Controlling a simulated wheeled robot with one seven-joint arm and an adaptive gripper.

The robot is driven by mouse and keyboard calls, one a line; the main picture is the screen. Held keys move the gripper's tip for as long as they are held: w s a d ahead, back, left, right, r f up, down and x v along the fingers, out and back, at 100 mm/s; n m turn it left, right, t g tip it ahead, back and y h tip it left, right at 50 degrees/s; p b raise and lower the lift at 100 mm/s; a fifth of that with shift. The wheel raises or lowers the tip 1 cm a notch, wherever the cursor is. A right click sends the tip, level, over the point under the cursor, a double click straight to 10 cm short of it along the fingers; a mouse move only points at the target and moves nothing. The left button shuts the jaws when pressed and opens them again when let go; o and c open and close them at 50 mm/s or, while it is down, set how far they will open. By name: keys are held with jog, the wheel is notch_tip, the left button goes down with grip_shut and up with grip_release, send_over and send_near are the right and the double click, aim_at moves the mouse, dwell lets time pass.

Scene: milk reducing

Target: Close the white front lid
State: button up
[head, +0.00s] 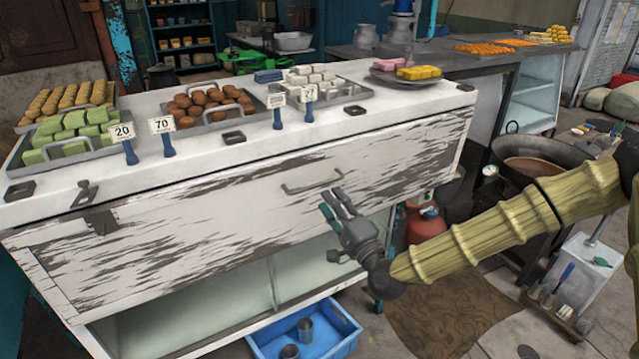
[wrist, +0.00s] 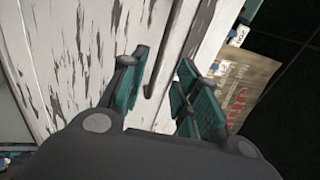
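The white front lid (head: 270,195) is a long panel with peeling paint on the front of the sweets counter. It hangs tilted outward at the bottom, and the glass-fronted space below it shows. A thin metal handle (head: 312,183) is fixed near its middle. My gripper (head: 336,206) is in front of the lid, just below and right of the handle. In the wrist view my gripper (wrist: 163,92) has its teal-padded fingers apart, with the handle (wrist: 165,55) between or just beyond them. I cannot tell whether the fingers touch it.
The white counter top (head: 225,150) holds trays of sweets, price tags and a pink-and-yellow plate. A blue crate (head: 335,335) with metal cups stands on the floor below. A red gas cylinder (head: 427,226) and a large pan (head: 530,165) are on the right.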

aim_at(319, 185)
jog(key=p+x, duration=0.1)
jog(key=x, duration=0.6)
jog(key=shift+a, duration=0.1)
jog(key=shift+c, duration=0.4)
grip_shut()
